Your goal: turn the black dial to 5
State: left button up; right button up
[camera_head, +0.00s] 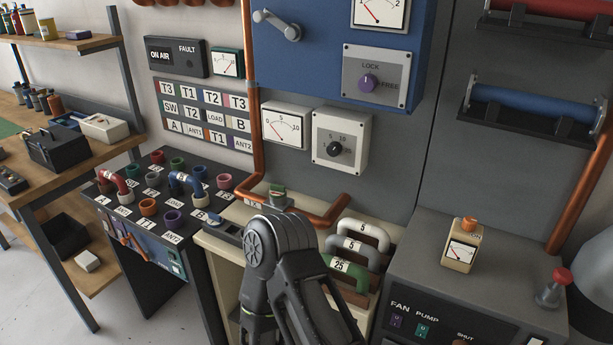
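The black dial (334,149) is a small round knob on a pale square plate (355,127) fixed to the grey wall panel, right of centre. Small numbers surround the knob, with 5 and 10 readable above it. Its pointer is too small for me to read its setting surely. One of my dark arm links (280,240) rises from the bottom centre, below the dial and apart from it. I cannot tell which arm it belongs to. No gripper fingertips show in this view.
A needle meter (284,126) sits left of the dial plate. A blue cabinet with a purple LOCK/FREE knob (368,83) is above. Copper pipe (325,216) and several handles (362,231) lie below. A grey console (460,285) stands at lower right. The space before the dial looks clear.

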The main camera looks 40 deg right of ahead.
aim_at(333, 149)
jog(key=z, duration=1.7)
